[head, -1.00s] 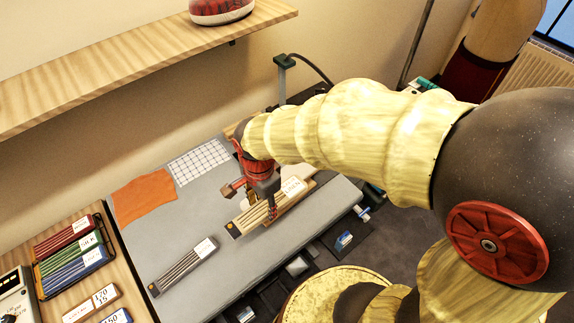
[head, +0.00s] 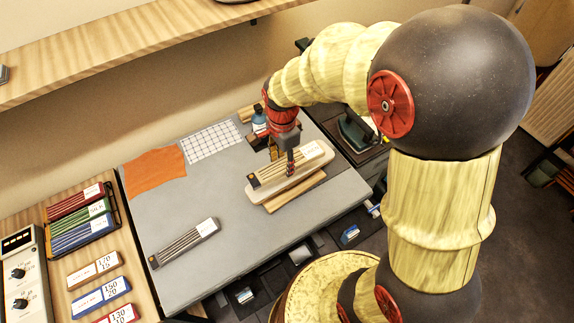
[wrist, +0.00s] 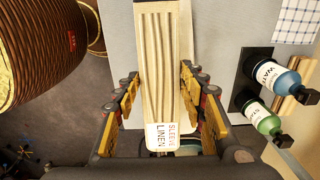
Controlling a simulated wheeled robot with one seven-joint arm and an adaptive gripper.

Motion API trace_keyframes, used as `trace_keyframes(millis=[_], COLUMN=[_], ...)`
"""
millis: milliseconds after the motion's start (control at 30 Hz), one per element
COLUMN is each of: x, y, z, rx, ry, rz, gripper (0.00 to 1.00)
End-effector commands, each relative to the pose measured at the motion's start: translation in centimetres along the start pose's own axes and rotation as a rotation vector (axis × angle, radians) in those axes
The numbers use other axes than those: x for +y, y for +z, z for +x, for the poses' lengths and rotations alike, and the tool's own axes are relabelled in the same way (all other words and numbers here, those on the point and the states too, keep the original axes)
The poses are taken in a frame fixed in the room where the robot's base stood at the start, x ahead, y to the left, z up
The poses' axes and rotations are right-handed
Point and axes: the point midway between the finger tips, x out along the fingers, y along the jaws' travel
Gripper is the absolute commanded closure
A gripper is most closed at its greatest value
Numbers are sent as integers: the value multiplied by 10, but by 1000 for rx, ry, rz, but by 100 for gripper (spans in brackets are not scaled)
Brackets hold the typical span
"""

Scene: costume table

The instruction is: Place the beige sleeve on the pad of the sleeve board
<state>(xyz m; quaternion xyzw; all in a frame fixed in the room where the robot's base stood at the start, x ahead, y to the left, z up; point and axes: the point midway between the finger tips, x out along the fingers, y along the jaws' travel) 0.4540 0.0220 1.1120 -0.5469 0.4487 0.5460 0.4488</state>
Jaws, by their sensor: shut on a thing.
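The beige sleeve (head: 268,179) is a flat striped piece with a dark end and a white label. My gripper (head: 284,166) is shut on its sides, from above. In the wrist view the sleeve (wrist: 161,55) lies between the two fingers, with its "SLEEVE LINEN" label toward me. The sleeve board (head: 296,192) has a pale rounded pad (head: 262,201) on a wooden base. The sleeve is lined up lengthwise over the pad, whose rim shows around it. I cannot tell whether it touches the pad. My gripper hides part of the sleeve.
A grey sleeve (head: 186,243) lies on the grey table top (head: 225,262). An orange cloth (head: 153,172) and a checked cloth (head: 210,141) lie at the back. Bottles (wrist: 280,75) stand beside the board. Coloured sleeves (head: 80,218) sit in a rack at left.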

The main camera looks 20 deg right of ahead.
Motion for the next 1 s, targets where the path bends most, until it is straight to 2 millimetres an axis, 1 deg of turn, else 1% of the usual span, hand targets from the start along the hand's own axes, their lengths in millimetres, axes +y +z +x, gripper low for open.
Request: trace_keyframes(millis=[33, 200, 300, 467, 533, 733, 800, 1000], x=[-4, -20, -26, -30, -32, -32, -33, -33], y=[-5, -20, -26, -29, -32, -32, -32, -32], z=[13, 39, 48, 54, 59, 86, 88, 88], rx=[-1, -1, 0, 0, -1, -1, 0, 0], ry=[7, 5, 2, 2, 3, 3, 1, 1], rz=[3, 1, 0, 0, 0, -1, -1, -1], gripper=[86, 86, 86, 86, 86, 86, 86, 86])
